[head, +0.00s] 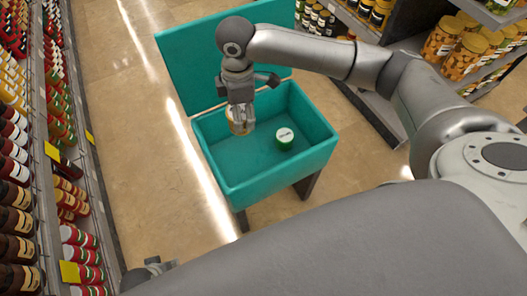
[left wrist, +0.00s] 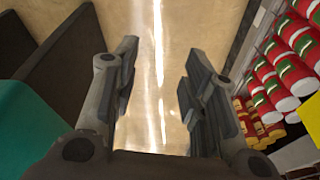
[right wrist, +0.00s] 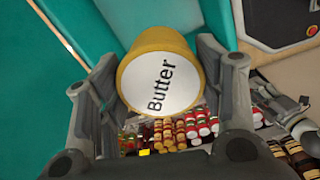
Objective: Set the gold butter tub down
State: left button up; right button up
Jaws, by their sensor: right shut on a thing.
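The gold butter tub (head: 238,128) has a white lid lettered "Butter", which faces the camera in the right wrist view (right wrist: 162,85). My right gripper (head: 242,106) is shut on the tub, with a finger on each side. It holds the tub inside the open teal bin (head: 215,178), near its left rear side. Whether the tub touches the bin floor cannot be told. My left gripper (left wrist: 158,95) is open and empty over the floor; only a bit of it shows at the bottom left of the head view.
A green tub with a white lid (head: 284,138) stands in the right part of the bin. The bin's lid (head: 190,65) is raised at the back. Bare bin floor lies left of the green tub. Stocked shelves flank the aisle.

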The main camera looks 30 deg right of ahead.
notch_tip(320, 180, down, 10)
jog(key=w+n+b, duration=0.2)
jog(key=n+b, duration=0.2)
jog(key=b, duration=0.2)
jog(key=n+b, duration=0.4)
jog(key=b, duration=0.2)
send_near(242, 165)
jog(key=shift+w+a+f+b, duration=0.1)
jog(key=shift+f+b, duration=0.65)
jog(key=shift+b, duration=0.15)
pick_arm(q)
jog(key=shift+w+d+r+t, duration=0.15)
jog(key=shift+w+r+t, duration=0.4)
jog(key=shift+r, duration=0.25)
jog(key=shift+w+d+r+t, duration=0.1)
jog(key=shift+w+r+t, duration=0.4)
jog(key=shift+r, duration=0.35)
jog(key=shift+w+d+r+t, duration=0.15)
jog(key=shift+w+r+t, duration=0.35)
jog(key=shift+r, duration=0.3)
pick_arm(e)
jog(key=shift+f, duration=0.85)
jog(key=shift+f, duration=0.15)
jog(key=o, duration=1.2)
